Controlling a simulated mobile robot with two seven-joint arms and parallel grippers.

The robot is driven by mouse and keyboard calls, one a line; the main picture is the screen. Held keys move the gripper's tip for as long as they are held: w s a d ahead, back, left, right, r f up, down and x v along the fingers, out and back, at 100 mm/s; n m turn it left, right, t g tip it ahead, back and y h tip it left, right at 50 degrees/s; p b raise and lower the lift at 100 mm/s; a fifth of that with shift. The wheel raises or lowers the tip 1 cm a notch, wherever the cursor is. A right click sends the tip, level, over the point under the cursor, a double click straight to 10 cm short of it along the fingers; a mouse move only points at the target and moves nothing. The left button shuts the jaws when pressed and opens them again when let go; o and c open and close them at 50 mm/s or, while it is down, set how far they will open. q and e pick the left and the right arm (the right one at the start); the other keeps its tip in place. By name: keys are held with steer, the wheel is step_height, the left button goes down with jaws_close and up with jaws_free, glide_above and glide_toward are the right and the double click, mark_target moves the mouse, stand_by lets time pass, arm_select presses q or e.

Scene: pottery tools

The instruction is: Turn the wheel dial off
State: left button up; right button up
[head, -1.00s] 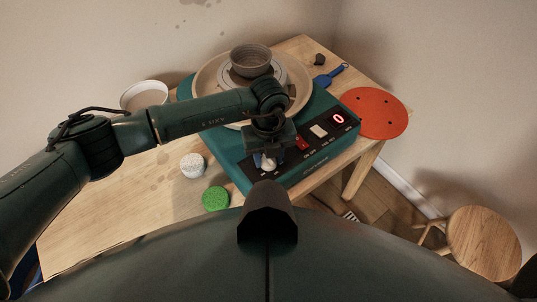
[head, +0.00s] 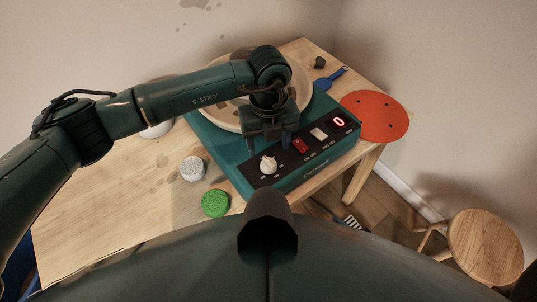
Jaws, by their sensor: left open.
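The teal pottery wheel (head: 218,146) stands on the wooden table, with a black control panel along its front. The white wheel dial (head: 268,164) sits at the panel's left end and is in plain view. A red switch (head: 300,145), a pale switch (head: 319,133) and a display lit with a red 0 (head: 339,121) are farther right on the panel. My left gripper (head: 269,146) is open and empty, just behind and above the dial, with its fingers apart and clear of it. My arm hides much of the wheel head. My right gripper is not in view.
A speckled white round piece (head: 193,168) and a green sponge-like disc (head: 215,203) lie left of the wheel. A red-orange disc (head: 375,117) and a blue-handled tool (head: 331,78) lie to the right. A wooden stool (head: 484,245) stands on the floor.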

mark_target(268, 161)
arm_select(q)
step_height(268, 161, up, 7)
steer(key=shift+b, duration=0.3)
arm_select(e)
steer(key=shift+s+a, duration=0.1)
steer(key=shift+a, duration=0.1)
arm_select(q)
steer(key=shift+f, duration=0.15)
